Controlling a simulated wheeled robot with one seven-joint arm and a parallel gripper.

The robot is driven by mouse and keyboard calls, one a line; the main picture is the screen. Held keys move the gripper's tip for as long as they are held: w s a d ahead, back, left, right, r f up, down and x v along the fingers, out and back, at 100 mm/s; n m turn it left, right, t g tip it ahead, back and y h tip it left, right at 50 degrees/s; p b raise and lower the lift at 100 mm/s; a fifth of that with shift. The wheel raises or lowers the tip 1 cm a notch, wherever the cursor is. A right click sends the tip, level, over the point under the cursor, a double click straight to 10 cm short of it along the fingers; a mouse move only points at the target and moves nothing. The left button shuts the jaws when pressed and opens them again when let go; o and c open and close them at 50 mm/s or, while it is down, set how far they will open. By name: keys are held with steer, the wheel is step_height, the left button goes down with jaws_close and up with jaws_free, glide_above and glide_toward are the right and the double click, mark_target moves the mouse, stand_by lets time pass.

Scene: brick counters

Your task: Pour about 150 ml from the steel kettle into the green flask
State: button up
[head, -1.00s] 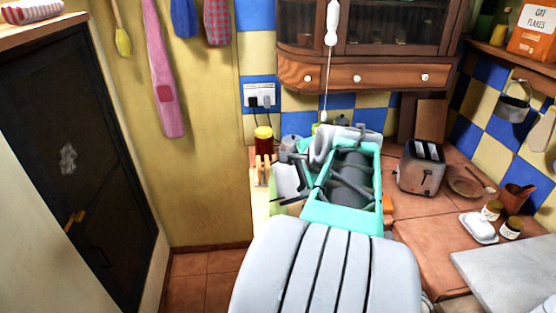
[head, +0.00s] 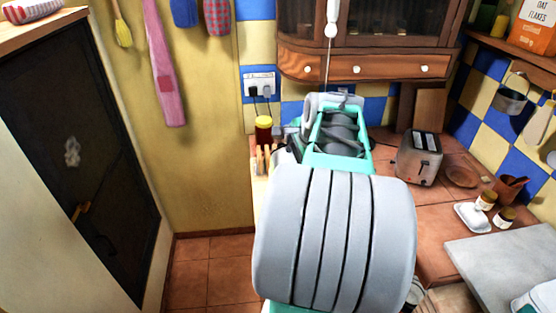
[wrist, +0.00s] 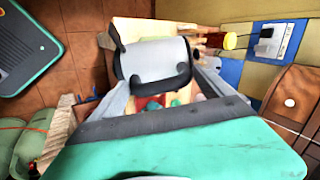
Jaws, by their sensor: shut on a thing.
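My gripper (wrist: 165,92) shows in the wrist view, with a grey finger on each side of a pale grey, rounded thing with black parts. This looks like the steel kettle (wrist: 155,60), held between the fingers over the wooden counter. In the head view my own arm hides the gripper and the kettle. I cannot make out the green flask for certain in either view. Small red and teal patches show between the fingers below the kettle, too covered to name. Whether anything is flowing from the kettle cannot be seen.
A red jar with a yellow lid (head: 263,129) stands on the counter by the wall, beside a socket (head: 259,84). A toaster (head: 419,157), a butter dish (head: 473,217) and small jars stand to the right. A wall cupboard (head: 377,67) hangs above. Tiled floor lies left.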

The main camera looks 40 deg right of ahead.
mark_target(293, 143)
steer(key=shift+w+d+r+g+y, duration=0.25)
steer(key=shift+w+r+g, duration=0.45)
steer(key=shift+r, duration=0.1)
steer(key=shift+w+d+r+g+y, duration=0.25)
steer(key=shift+w+r+g, duration=0.35)
steer(key=shift+w+r, duration=0.15)
stand_by(1.6)
steer(key=shift+w+d+r+g, duration=0.2)
steer(key=shift+w+r+g, duration=0.15)
steer(key=shift+w, duration=0.2)
steer(key=shift+w+d+r+g, duration=0.2)
steer(key=shift+w+r+g, duration=0.05)
steer(key=shift+w+g, duration=0.25)
stand_by(0.7)
steer(key=shift+y, duration=0.3)
